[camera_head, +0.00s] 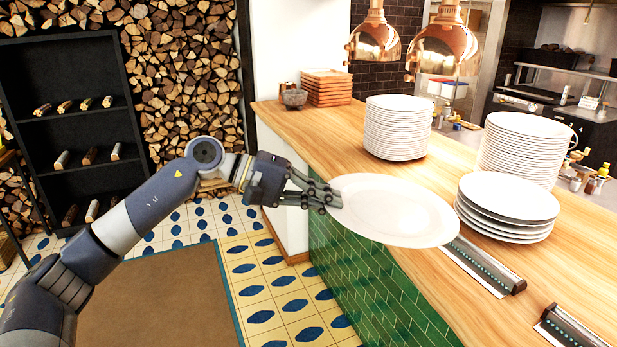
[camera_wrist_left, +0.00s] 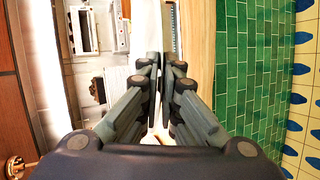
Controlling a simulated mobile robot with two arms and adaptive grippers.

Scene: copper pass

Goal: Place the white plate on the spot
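A white plate (camera_head: 395,212) is held out over the front edge of the wooden counter, roughly level, its lower part overlapping the green tiled front in the head view. My left gripper (camera_head: 334,195) is shut on the plate's left rim. In the left wrist view the fingers (camera_wrist_left: 164,85) are close together, with a narrow pale strip between them. The gap between plate and counter cannot be judged. I cannot make out a marked spot on the counter. My right gripper is not in view.
The wooden counter (camera_head: 572,252) holds plate stacks: a tall one (camera_head: 398,128), another (camera_head: 523,150) and a shorter one (camera_head: 506,208). Two dark-ended metal rails (camera_head: 482,265) lie near its front. Copper lamps (camera_head: 443,52) hang above. Stacked wooden boards (camera_head: 327,88) stand at the far end.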

